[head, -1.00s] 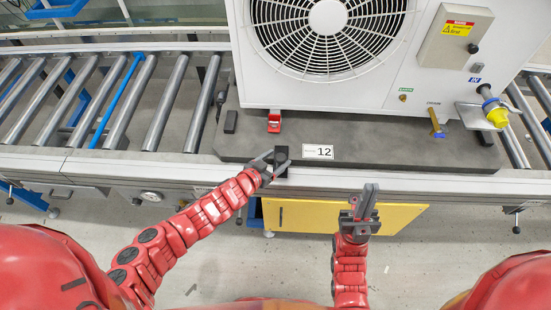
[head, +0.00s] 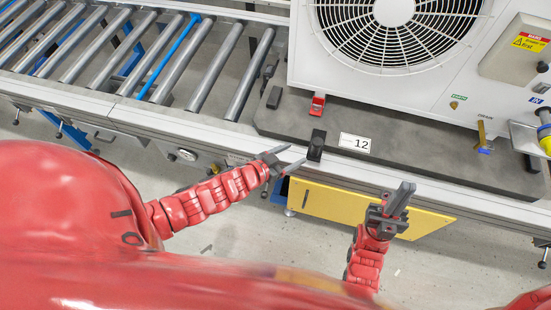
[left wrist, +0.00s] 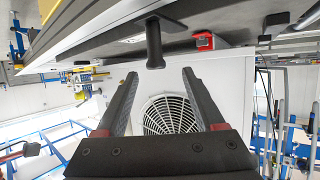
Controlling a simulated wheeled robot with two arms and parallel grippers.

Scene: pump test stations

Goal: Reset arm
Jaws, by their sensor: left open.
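My left gripper (head: 289,160) is open and empty, just left of a black upright handle (head: 316,145) at the front edge of the grey base plate (head: 270,117). The left wrist view shows that handle (left wrist: 154,45) beyond and between the two open fingertips (left wrist: 158,75), apart from them. My right gripper (head: 398,200) is in front of the conveyor edge, above the yellow panel; its fingers lie close together with nothing visible between them.
A white fan unit (head: 440,85) stands on the base plate, by a label "12" (head: 355,143) and a red clamp (head: 317,104). Conveyor rollers (head: 205,70) run to the left. A yellow panel (head: 330,200) hangs below the edge. A yellow-capped connector (head: 546,143) is at right.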

